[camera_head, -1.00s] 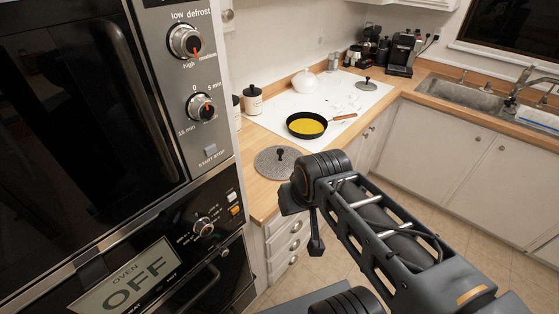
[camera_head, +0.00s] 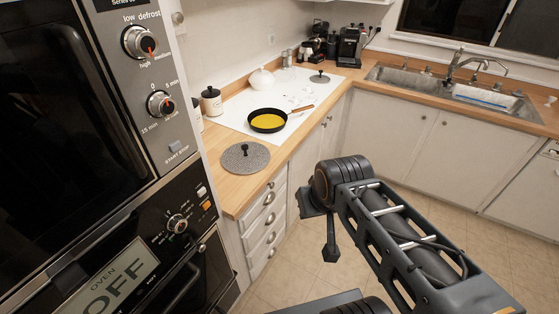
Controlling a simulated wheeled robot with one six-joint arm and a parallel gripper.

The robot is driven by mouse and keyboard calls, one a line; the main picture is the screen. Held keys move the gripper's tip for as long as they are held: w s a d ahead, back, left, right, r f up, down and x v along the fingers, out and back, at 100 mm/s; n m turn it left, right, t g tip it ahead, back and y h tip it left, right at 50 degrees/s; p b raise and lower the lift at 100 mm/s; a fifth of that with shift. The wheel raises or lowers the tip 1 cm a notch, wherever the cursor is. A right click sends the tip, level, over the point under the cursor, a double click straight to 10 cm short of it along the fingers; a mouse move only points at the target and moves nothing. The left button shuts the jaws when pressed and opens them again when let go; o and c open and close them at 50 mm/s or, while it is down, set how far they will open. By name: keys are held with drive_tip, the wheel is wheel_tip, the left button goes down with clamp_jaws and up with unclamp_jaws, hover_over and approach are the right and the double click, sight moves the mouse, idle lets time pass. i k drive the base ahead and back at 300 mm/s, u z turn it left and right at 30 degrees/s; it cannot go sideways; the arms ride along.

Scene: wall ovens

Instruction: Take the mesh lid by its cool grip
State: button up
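The mesh lid (camera_head: 232,163) is a round, grey, speckled disc with an upright black knob (camera_head: 245,149) at its middle. It lies flat on the wooden counter at the near end, in front of a black pan (camera_head: 267,130) with yellow contents. My gripper (camera_head: 331,246) hangs at the end of my dark arm, to the right of the lid and in front of the cabinets. It is apart from the lid. Its fingers show mostly edge-on, so I cannot tell whether it is open or shut.
A second, smaller grey lid (camera_head: 319,79) with a black knob lies farther back on the white surface. A white jar with a black lid (camera_head: 212,102) stands behind the mesh lid. The tall oven unit (camera_head: 165,150) is close on the left. Floor is clear at right.

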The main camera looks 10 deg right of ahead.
sight(245, 158)
drive_tip(key=z, duration=0.7)
drive_tip(key=k, duration=1)
drive_tip(key=z, duration=0.7)
drive_tip(key=i, duration=1.15)
drive_tip(key=u, duration=1)
drive_tip(key=i, duration=0.9)
drive_tip(key=u, duration=1.3)
drive_tip(key=i, duration=0.35)
drive_tip(key=u, duration=0.4)
